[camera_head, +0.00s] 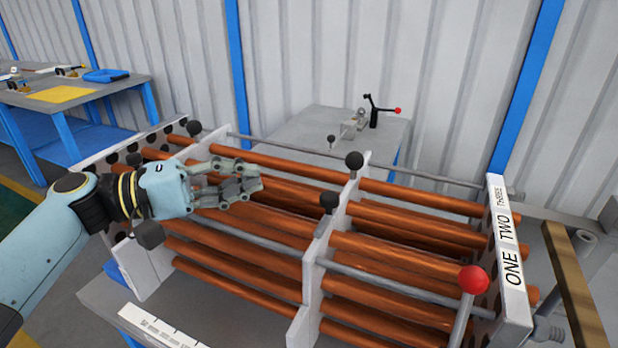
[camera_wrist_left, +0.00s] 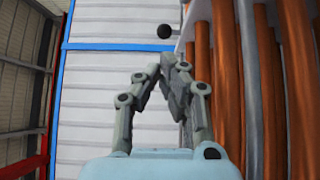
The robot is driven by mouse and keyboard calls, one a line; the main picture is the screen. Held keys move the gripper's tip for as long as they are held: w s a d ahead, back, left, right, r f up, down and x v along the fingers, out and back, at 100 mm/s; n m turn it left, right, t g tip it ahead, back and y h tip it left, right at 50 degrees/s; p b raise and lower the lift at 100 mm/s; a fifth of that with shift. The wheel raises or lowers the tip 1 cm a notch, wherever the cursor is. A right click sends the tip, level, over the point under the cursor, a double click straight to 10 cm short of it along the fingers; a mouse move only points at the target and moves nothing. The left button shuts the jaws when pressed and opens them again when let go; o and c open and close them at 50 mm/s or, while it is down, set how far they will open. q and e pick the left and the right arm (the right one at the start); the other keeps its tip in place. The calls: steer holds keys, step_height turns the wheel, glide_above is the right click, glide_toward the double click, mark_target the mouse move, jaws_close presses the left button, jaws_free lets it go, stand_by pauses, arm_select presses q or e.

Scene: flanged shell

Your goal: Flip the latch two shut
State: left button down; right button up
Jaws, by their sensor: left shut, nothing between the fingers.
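The right end plate of the pipe rack carries the labels ONE (camera_head: 513,270), TWO (camera_head: 506,228) and THREE (camera_head: 502,198). A lever with a red ball knob (camera_head: 474,280) stands upright near ONE. Black knobs stand at the middle plate (camera_head: 311,255), one nearer (camera_head: 329,201) and one farther (camera_head: 355,160); another black knob (camera_head: 194,127) is at the far left. I cannot tell which is latch two. My left gripper (camera_head: 256,178) is shut and empty above the copper pipes, left of the middle plate. In the left wrist view its fingertips (camera_wrist_left: 175,63) are just below a black knob (camera_wrist_left: 165,32). My right gripper is out of view.
Copper pipes (camera_head: 402,265) and grey rods run lengthwise through the upright plates. A blue-legged workbench (camera_head: 60,98) is at the back left. The space above the pipes is open.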

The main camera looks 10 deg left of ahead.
mark_target(328, 209)
arm_select(q)
steer(key=shift+s+d, duration=0.1)
steer(key=shift+d, duration=0.05)
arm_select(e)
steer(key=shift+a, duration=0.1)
